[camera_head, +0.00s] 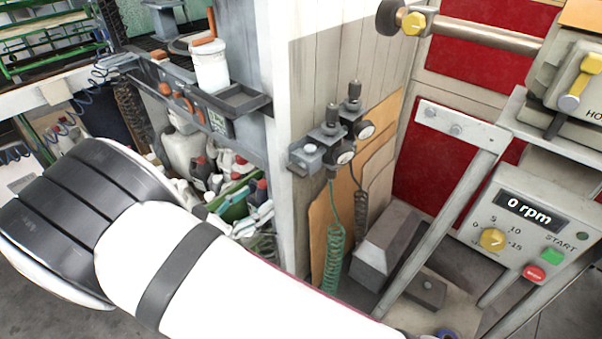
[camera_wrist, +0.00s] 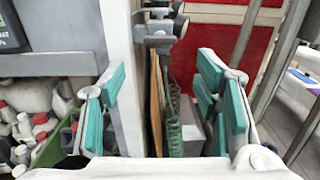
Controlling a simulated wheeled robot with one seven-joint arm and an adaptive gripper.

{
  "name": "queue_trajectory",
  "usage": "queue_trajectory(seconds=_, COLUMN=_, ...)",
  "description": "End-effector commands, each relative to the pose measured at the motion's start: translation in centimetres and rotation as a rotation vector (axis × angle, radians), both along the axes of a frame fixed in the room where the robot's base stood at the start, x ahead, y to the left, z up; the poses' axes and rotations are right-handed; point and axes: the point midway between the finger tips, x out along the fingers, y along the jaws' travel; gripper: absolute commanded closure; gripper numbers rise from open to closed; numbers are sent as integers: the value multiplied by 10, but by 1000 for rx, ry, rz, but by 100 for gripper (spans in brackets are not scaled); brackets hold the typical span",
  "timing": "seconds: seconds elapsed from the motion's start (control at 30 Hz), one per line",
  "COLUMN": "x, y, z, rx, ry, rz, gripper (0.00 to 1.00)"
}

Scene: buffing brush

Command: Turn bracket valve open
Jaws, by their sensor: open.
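The valve assembly (camera_head: 330,138) is mounted on the wall panel beside the white corner post. It has a grey block with a small knob (camera_head: 308,152) at its left, two round gauges and two dark upright knobs on top. In the wrist view the grey fitting (camera_wrist: 160,32) shows at top centre, partly cut off. I cannot tell which way the valve is turned. My gripper (camera_wrist: 163,82) is open and empty, with teal-padded fingers spread wide. The fitting lies beyond and above the fingertips, apart from them. My arm crosses the lower left of the head view.
Coiled green hose (camera_head: 333,235) hangs below the valve. A shelf of bottles (camera_head: 205,170) stands left of the white post (camera_head: 295,100). At right are a slanted metal frame (camera_head: 440,215) and a control box (camera_head: 525,225) reading 0 rpm.

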Motion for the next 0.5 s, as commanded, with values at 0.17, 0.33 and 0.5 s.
queue_trajectory(seconds=0.17, x=13, y=-10, z=0, rx=-2, ry=-2, rz=0, gripper=43)
queue_trajectory(seconds=0.33, x=37, y=-29, z=0, rx=-3, ry=0, rz=-1, gripper=43)
queue_trajectory(seconds=0.5, x=64, y=-51, z=0, rx=-1, ry=-1, rz=-3, gripper=43)
